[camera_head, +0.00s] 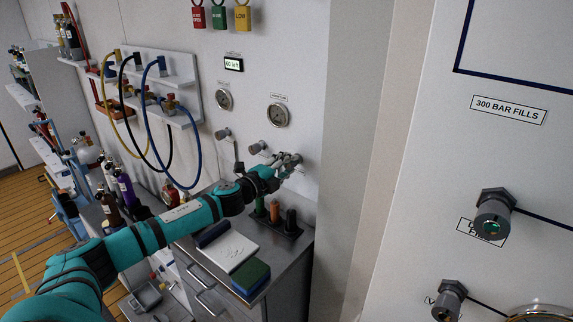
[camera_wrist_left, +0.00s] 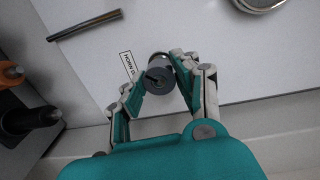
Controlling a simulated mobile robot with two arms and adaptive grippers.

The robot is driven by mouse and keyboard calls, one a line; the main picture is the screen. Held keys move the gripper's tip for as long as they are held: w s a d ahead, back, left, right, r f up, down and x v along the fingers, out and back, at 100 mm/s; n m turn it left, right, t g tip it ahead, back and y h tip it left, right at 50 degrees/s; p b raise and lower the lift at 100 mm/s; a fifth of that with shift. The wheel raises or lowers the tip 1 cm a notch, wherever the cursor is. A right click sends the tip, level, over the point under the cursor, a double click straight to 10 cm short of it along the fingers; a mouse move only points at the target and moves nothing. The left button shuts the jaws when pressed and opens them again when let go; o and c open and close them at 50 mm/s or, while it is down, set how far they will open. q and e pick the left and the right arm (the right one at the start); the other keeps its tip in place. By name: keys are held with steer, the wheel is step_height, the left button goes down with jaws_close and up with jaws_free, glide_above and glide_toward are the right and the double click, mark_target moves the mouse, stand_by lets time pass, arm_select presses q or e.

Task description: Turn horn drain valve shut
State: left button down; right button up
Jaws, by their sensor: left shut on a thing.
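The horn drain valve (camera_wrist_left: 158,78) is a dark grey round knob on the white wall panel. A label reading "HORN D..." is beside it, partly hidden by a finger. In the left wrist view my left gripper (camera_wrist_left: 154,82) has its fingers on both sides of the knob, shut on it. In the head view the same gripper (camera_head: 287,163) reaches the panel at the end of my teal arm. There the gripper mostly hides the knob. My right gripper is not in view.
Below stands a metal cabinet with a white pad (camera_head: 229,251), green and blue blocks (camera_head: 251,275) and a dark holder of upright handles (camera_head: 291,220). Hoses (camera_head: 152,110) hang left.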

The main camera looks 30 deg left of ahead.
arm_select(q)
steer(key=m, duration=0.3)
steer(key=shift+d+f+m, duration=0.15)
steer(key=shift+f+m, duration=0.1)
steer(key=shift+m, duration=0.05)
steer(key=m, duration=0.3)
steer(key=shift+s+y+p, duration=0.1)
steer(key=shift+y+p, duration=0.2)
steer(key=shift+p, duration=0.1)
steer(key=m, duration=0.6)
steer(key=shift+f+m+p, duration=0.1)
steer(key=shift+m+p, duration=0.2)
steer(key=m, duration=0.7)
steer(key=shift+t+p, duration=0.3)
steer(key=shift+p, duration=0.05)
steer(key=m, duration=0.6)
steer(key=shift+m, duration=0.3)
steer(key=shift+p, duration=0.3)
steer(key=c, duration=0.9)
jaws_free()
steer(key=shift+a+r, duration=0.2)
steer(key=shift+c, duration=0.2)
